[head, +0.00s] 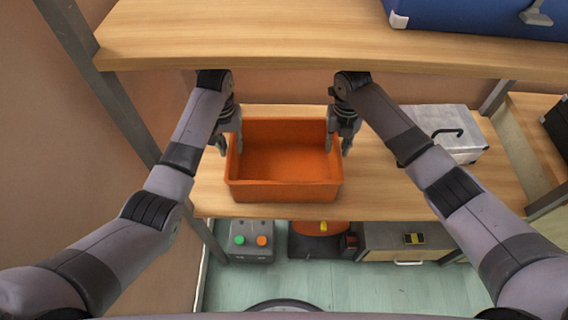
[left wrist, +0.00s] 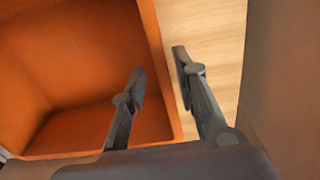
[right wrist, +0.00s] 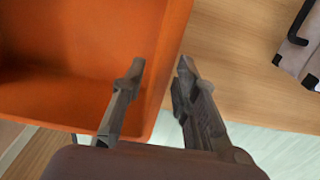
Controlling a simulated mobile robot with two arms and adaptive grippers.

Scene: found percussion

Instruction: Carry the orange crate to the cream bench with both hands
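The orange crate (head: 285,193) stands upright and looks empty on a wooden shelf (head: 390,195). My left gripper (head: 228,140) is at its left wall. In the left wrist view the left gripper's fingers (left wrist: 158,72) are apart, one inside the crate (left wrist: 162,80) and one outside, with the wall between them. My right gripper (head: 340,140) is at the right wall. In the right wrist view the right gripper's fingers (right wrist: 160,75) are also apart, straddling the wall of the crate (right wrist: 172,45), with gaps showing. I cannot make out a cream bench.
A higher wooden shelf (head: 250,40) carrying a blue case (head: 470,15) overhangs the back. A silver case (head: 450,130) with a dark handle stands right of the crate. Below are a grey button box (head: 250,250) and a drawer unit (head: 390,240). A grey post (head: 100,80) is at left.

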